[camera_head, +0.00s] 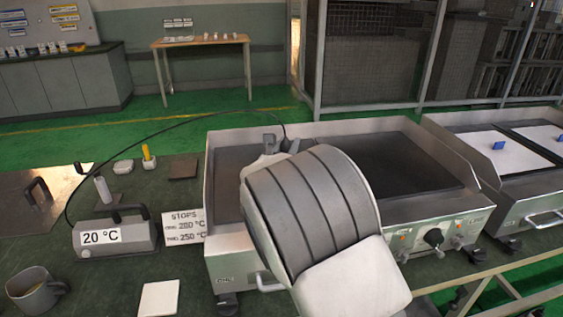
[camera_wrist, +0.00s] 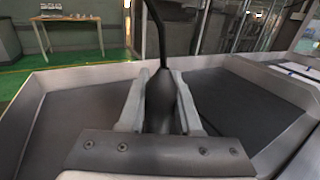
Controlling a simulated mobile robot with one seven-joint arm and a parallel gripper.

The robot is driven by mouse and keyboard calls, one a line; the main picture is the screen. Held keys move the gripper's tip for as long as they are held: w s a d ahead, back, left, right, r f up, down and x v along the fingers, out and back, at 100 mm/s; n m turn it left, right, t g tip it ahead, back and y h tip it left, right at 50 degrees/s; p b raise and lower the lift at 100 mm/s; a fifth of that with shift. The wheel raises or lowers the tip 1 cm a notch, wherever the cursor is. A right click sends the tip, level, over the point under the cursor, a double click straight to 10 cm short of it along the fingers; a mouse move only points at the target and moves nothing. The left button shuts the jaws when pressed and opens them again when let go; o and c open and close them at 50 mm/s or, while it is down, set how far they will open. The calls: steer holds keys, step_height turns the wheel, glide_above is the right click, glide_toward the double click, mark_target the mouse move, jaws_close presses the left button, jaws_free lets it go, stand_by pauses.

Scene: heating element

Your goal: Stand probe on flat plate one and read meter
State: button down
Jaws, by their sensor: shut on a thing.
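The meter (camera_head: 115,235) is a grey box with a dark handle at the left of the table, and its display reads 20 °C. A black cable arcs from it to my gripper. My gripper (camera_head: 275,147) is over the left plate (camera_head: 226,180) of the two-plate griddle, partly hidden by my own arm. In the wrist view my gripper (camera_wrist: 158,100) is shut on the dark probe (camera_wrist: 160,90), which stands upright between the fingers with its cable going up. The probe's lower tip is hidden, so I cannot tell whether it touches the plate.
A sign (camera_head: 184,227) reading "STOPS" with 200 °C and 250 °C stands beside the griddle. A mug (camera_head: 35,289), a white square (camera_head: 159,298) and a yellow-topped item (camera_head: 148,157) are on the table. The right plate (camera_head: 385,163) is bare. Another griddle (camera_head: 510,150) stands at the right.

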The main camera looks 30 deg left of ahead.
steer(key=shift+w+a+f+b, duration=0.35)
steer(key=shift+a+f, duration=0.2)
steer(key=shift+f, duration=0.5)
steer(key=shift+w+a+f+b, duration=0.2)
steer(key=shift+w+a+f, duration=0.35)
steer(key=shift+f, duration=0.55)
steer(key=shift+w+a+f+b, duration=0.35)
steer(key=shift+a+f, duration=0.25)
steer(key=shift+f, duration=0.45)
steer(key=shift+f, duration=0.1)
steer(key=shift+f, duration=0.15)
steer(key=c, duration=0.6)
jaws_free()
steer(key=shift+r, duration=0.3)
steer(key=p+v, duration=0.2)
steer(key=v, duration=1)
